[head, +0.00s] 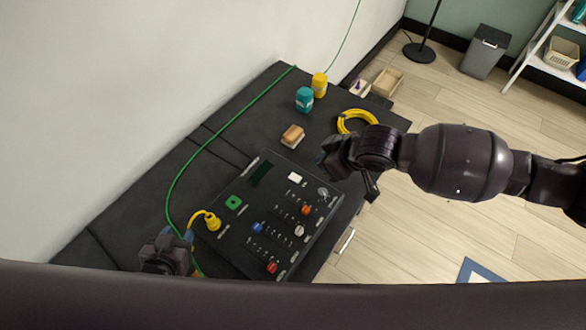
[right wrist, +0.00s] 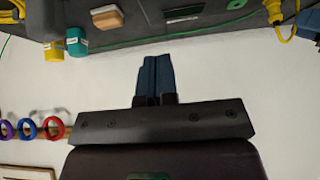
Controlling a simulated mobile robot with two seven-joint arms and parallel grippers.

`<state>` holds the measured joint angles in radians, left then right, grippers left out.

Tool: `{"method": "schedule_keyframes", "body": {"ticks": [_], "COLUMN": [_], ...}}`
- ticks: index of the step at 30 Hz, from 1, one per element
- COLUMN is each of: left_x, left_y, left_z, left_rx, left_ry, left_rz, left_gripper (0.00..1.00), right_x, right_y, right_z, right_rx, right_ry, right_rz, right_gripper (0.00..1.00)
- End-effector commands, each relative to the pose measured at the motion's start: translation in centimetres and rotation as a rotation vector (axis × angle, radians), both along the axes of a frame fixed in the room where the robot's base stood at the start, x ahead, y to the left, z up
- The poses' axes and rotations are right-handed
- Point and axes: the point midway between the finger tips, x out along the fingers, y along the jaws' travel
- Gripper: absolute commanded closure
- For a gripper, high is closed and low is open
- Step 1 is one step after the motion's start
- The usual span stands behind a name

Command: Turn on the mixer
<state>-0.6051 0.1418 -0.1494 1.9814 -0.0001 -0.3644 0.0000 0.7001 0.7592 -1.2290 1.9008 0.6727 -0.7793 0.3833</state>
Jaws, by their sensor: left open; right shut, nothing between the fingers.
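My right gripper (head: 322,158) is above the mixer's far right corner. Its blue fingers (right wrist: 154,78) are shut and empty in the right wrist view.
A wood-and-white block (head: 292,136), teal jar (head: 304,99), yellow jar (head: 319,85) and yellow cable coil (head: 357,121) are behind the mixer. A green cable (head: 184,167) runs along the table's left. A white wall (head: 130,90) borders the table; floor (head: 420,235) is open at right.

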Motion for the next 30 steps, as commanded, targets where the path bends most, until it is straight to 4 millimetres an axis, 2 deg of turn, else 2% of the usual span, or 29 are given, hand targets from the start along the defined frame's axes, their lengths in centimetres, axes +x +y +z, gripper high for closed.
{"method": "schedule_keyframes", "body": {"ticks": [16, 30], "left_x": [0.0, 0.0], "left_y": [-0.1, -0.1], "left_z": [0.0, -0.3], "left_rx": [-0.001, 0.0], "left_ry": [0.0, 0.001], "left_rz": [-0.001, -0.001], "left_gripper": [0.57, 0.57], "right_x": [0.2, 2.6], "right_y": [0.3, 4.0], "right_z": [-0.5, -6.1], "right_rx": [0.0, -0.001], "right_ry": [0.001, 0.001], "right_rz": [-0.001, 0.001], "right_gripper": [1.0, 1.0]}}
